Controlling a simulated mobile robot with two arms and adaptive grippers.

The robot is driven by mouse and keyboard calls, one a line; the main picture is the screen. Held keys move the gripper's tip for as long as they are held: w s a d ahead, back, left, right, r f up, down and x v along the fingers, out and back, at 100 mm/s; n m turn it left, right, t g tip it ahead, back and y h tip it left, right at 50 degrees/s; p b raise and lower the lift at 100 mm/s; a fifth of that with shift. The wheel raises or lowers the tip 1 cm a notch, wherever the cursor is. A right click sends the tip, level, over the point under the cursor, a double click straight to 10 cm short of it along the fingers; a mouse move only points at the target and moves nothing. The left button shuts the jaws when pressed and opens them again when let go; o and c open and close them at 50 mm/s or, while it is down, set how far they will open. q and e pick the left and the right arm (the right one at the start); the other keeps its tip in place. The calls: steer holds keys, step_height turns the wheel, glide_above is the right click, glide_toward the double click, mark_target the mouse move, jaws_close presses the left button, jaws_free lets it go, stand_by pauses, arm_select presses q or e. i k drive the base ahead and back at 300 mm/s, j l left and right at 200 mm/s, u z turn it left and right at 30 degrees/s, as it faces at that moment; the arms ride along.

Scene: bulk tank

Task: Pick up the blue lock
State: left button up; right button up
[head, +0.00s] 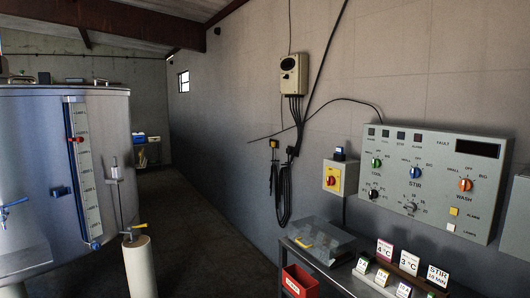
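I cannot make out a blue lock for certain in the head view. A small dark item with a bluish tint (340,153) sits on top of the grey switch box with the red and yellow rotary switch (333,177) on the right wall; it is too small to identify. Neither of my grippers is in view, so their state does not show.
A steel tank (35,130) with a level gauge (84,175) fills the left. A pale post with a yellow-handled valve (138,262) stands before it. At right are a control panel (432,185) and a bench with a clear-lidded box (320,240), signs and a red bin (299,283). The aisle is clear.

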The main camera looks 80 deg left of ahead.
mark_target(340, 150)
steer(key=u, duration=2.2)
steer(key=i+j+z, duration=0.15)
steer(key=i+z, duration=0.3)
steer(key=i+j+z, duration=0.2)
steer(key=z, duration=0.3)
